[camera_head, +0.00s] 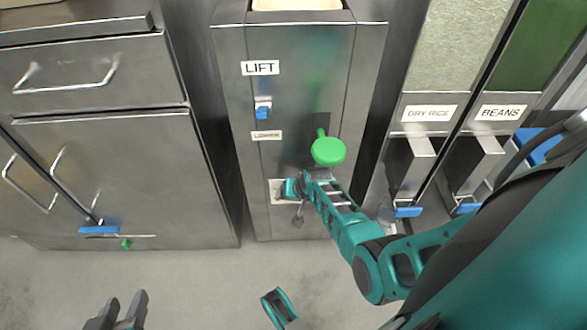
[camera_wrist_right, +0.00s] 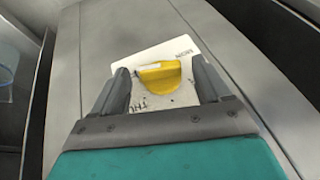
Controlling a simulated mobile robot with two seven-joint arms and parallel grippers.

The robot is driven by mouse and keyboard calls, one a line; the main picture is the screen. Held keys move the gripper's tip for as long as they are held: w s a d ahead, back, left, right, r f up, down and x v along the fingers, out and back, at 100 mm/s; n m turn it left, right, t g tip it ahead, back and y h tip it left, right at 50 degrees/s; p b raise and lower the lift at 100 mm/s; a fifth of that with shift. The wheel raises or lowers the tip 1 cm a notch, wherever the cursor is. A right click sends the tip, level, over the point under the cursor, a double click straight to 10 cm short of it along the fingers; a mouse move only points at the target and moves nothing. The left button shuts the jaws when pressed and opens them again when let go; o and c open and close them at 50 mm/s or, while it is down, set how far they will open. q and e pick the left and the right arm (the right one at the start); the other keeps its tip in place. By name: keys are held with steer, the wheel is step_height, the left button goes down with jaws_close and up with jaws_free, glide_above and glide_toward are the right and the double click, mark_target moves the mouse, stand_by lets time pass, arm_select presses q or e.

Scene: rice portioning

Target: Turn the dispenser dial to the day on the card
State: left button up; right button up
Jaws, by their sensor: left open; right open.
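The yellow dispenser dial (camera_wrist_right: 160,76) sits on a white plate (camera_wrist_right: 188,52) in the right wrist view. Lettering is on the plate; one dark word at its upper right looks like MON, another at its lower left is partly covered. My right gripper (camera_wrist_right: 160,66) is open, one finger on each side of the dial, with gaps to it. In the head view the plate (camera_head: 274,192) is low on the steel cabinet, and my right gripper hides the dial. My left gripper (camera_head: 124,298) is open and empty above the floor at lower left. I see no day card.
A green knob (camera_head: 328,151) sticks out just above my right gripper. A blue switch (camera_head: 262,110) is between the LIFT and LOWER labels. Dry rice (camera_head: 409,160) and beans (camera_head: 476,160) chutes stand right. Steel drawers (camera_head: 90,75) stand left. The floor in front is clear.

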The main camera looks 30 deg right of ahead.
arm_select(q)
steer(key=shift+w+r, duration=0.1)
arm_select(e)
steer(key=c, duration=1)
arm_select(q)
steer(key=shift+a, duration=0.1)
arm_select(e)
steer(key=shift+c, duration=0.2)
arm_select(q)
steer(key=shift+s, duration=0.2)
